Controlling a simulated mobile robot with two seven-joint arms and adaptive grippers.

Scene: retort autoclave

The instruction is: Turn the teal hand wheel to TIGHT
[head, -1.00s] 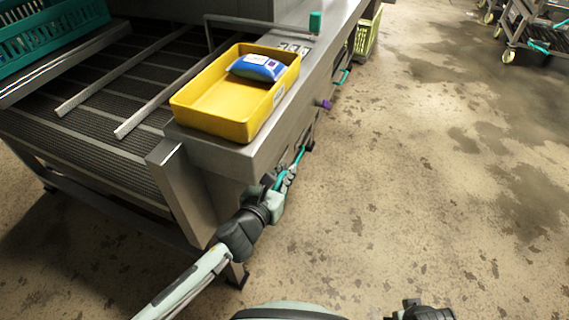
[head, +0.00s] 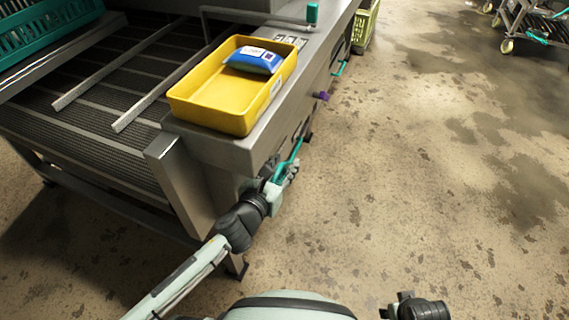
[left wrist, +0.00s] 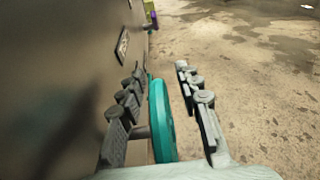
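The teal hand wheel (head: 287,165) is on the side of the steel machine, seen nearly edge-on. In the left wrist view the wheel (left wrist: 160,122) stands upright between the two fingers of my left gripper (left wrist: 165,105). The fingers are spread, one on the machine side and one on the floor side, with a visible gap between the floor-side finger and the rim. In the head view my left gripper (head: 283,178) is at the wheel, partly covering it. A TIGHT mark cannot be made out.
A yellow tray (head: 187,110) with a blue packet (head: 252,62) sits on the machine's top ledge. A purple knob (head: 321,96) juts from the machine's side beyond the wheel. Open floor lies to the right, with a cart (head: 535,25) at the far right.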

